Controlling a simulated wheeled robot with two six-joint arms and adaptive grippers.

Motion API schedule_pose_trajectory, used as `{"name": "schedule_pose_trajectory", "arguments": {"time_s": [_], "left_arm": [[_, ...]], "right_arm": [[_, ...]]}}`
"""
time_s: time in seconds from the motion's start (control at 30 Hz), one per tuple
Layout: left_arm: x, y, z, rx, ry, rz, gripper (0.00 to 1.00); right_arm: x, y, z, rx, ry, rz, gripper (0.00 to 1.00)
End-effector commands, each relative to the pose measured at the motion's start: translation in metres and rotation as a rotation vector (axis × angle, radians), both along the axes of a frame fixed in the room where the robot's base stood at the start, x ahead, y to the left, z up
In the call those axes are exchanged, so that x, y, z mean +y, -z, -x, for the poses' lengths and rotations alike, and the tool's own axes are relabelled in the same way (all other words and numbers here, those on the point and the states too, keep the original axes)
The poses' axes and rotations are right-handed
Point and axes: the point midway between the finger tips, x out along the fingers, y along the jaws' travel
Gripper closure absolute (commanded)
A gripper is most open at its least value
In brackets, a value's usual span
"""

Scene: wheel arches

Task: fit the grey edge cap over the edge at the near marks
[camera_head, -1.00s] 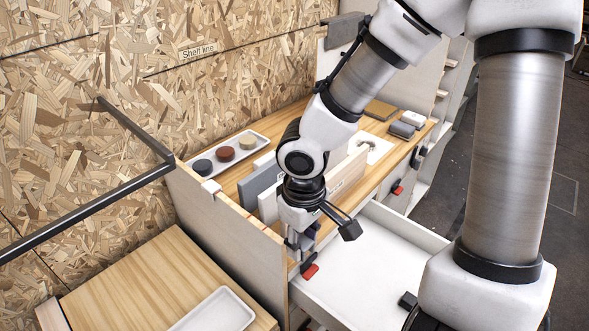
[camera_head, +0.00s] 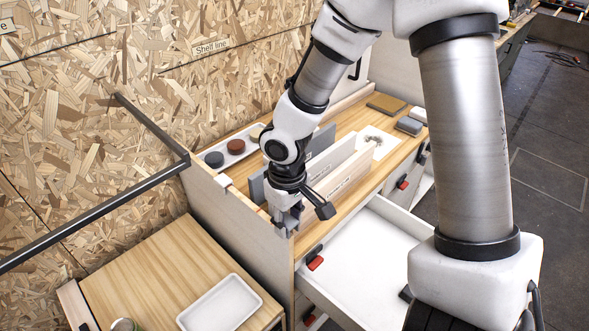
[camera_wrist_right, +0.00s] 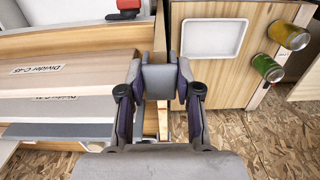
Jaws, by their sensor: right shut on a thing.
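My right gripper (camera_head: 285,212) is shut on the grey edge cap (camera_wrist_right: 159,80), which sits between its two fingers in the right wrist view. In the head view the grey edge cap (camera_head: 288,222) shows below the wrist, near the front end of the bench's side panel (camera_head: 232,218). The panel's top edge (camera_head: 247,202) runs from the wall to that end. The cap is above or at this edge; I cannot tell whether it touches. The near marks are not clear. My left gripper is not in view.
A white cap (camera_head: 224,181) sits on the edge farther back. Upright dividers (camera_head: 340,180) stand close beside my gripper. An open white drawer (camera_head: 365,255) is at the right. A low wooden top with a white tray (camera_head: 187,319) lies left. Cans (camera_wrist_right: 268,68) show in the wrist view.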

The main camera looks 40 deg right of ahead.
Motion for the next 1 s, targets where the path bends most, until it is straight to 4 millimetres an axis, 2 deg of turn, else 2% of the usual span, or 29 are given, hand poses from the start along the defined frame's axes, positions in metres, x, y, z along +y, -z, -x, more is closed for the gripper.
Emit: {"name": "schedule_pose_trajectory", "arguments": {"time_s": [0.7,1.0], "left_arm": [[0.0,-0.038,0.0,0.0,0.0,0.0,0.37],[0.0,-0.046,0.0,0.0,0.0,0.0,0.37]], "right_arm": [[0.003,-0.002,-0.043,-0.001,0.0,0.001,0.85],[0.004,-0.001,-0.06,0.0,0.0,0.001,0.85]]}}
